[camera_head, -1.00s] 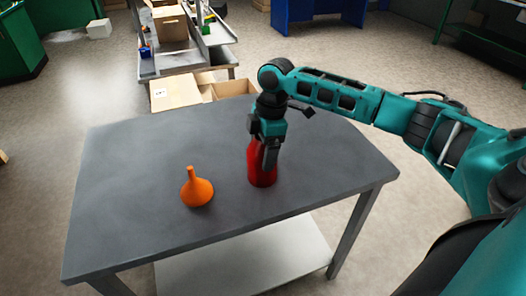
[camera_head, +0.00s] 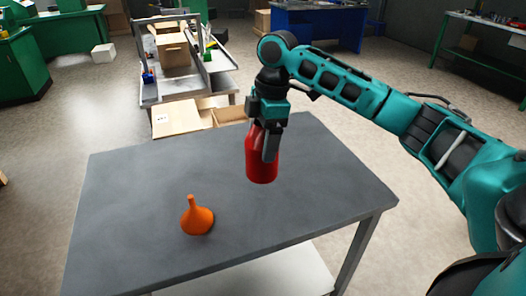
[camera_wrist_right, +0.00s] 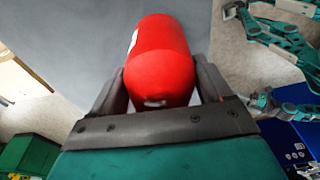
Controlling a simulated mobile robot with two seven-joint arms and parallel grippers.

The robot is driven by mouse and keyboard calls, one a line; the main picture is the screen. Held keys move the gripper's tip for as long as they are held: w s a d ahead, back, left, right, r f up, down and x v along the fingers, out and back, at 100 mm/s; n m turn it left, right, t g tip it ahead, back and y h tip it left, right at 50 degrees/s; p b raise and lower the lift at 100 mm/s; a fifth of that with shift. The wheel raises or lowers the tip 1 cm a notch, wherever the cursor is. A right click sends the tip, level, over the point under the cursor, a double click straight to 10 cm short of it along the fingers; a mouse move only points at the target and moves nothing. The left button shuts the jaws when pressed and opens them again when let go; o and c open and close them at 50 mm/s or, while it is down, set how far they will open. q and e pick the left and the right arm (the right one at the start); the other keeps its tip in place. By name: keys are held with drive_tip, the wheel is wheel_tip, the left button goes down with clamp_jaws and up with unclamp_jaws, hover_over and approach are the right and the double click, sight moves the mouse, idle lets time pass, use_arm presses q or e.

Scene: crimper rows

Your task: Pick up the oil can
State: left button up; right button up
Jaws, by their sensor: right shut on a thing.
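The oil can (camera_head: 259,172) is a red, bottle-shaped can, held upright above the grey table. My right gripper (camera_head: 268,153) comes down on it from above and is shut on its upper part, hiding its top. In the right wrist view the red can (camera_wrist_right: 160,60) sits between the two dark fingers, with a bit of white label on its side. The can's base appears clear of the table top. My left gripper is in no view.
An orange funnel (camera_head: 197,219) stands on the table (camera_head: 125,190), left of the can. The rest of the table top is bare. Behind it are an open cardboard box (camera_head: 176,123) and a grey bench (camera_head: 205,90) with a box on it.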

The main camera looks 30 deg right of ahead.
wheel_tip(320, 180, up, 8)
drive_tip(key=shift+f+p, duration=0.15)
drive_tip(key=shift+p, duration=0.25)
drive_tip(key=shift+a, duration=0.1)
drive_tip(key=s+a+f+m+h, duration=0.1)
drive_tip(key=s+a+f+m, duration=0.2)
drive_tip(key=a+f+m, duration=0.2)
drive_tip(key=s+a+f+m+t, duration=0.1)
drive_tip(key=s+a+f+m, duration=0.2)
drive_tip(key=m, duration=0.7)
drive_tip(key=shift+s+a+f+h, duration=0.4)
drive_tip(key=shift+a+f, duration=0.6)
drive_tip(key=shift+a, duration=0.7)
drive_tip(key=shift+w+r, duration=0.15)
